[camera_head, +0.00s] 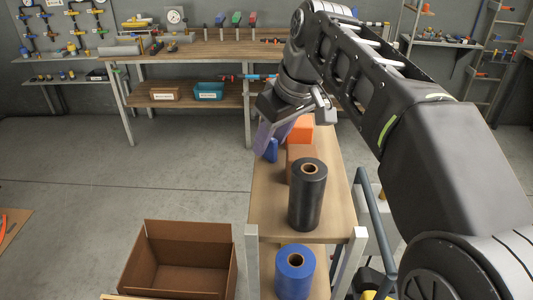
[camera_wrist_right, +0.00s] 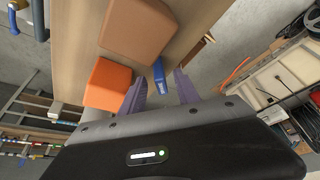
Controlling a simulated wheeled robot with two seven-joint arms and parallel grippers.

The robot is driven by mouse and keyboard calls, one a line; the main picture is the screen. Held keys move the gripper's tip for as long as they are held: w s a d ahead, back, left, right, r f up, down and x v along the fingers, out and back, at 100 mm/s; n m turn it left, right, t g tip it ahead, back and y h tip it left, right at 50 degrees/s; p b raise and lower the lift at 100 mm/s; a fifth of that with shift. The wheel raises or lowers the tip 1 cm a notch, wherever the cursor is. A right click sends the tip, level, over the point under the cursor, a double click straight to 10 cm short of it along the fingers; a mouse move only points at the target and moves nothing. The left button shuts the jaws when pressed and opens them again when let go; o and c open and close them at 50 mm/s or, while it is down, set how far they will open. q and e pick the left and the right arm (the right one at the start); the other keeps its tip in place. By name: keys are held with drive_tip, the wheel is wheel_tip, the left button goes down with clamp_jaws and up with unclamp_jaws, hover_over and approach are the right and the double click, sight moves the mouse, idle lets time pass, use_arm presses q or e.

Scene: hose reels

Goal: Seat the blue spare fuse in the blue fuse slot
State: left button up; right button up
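My right gripper (camera_head: 270,138) reaches over the left edge of the narrow wooden table, its purple fingers pointing down. In the right wrist view, its fingers (camera_wrist_right: 160,84) are spread apart. A small blue piece with a pale marking (camera_wrist_right: 159,77) lies between and just past the fingertips, with gaps on both sides. The blue piece (camera_head: 271,150) also shows beside the fingers in the head view, at the table's left edge. I cannot tell for certain that it is the spare fuse. I cannot make out a blue fuse slot. My left gripper is out of view.
An orange block (camera_head: 301,129), a brown block (camera_head: 299,152) and a black roll (camera_head: 308,195) stand on the narrow table (camera_head: 265,215). A blue roll (camera_head: 294,274) is on its lower shelf. An open cardboard box (camera_head: 185,225) sits on the floor. A workbench (camera_head: 200,48) stands behind.

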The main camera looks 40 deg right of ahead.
drive_tip(key=shift+s+r, duration=0.15)
drive_tip(key=shift+s, duration=0.05)
drive_tip(key=shift+w, duration=0.1)
clamp_jaws()
idle(0.5)
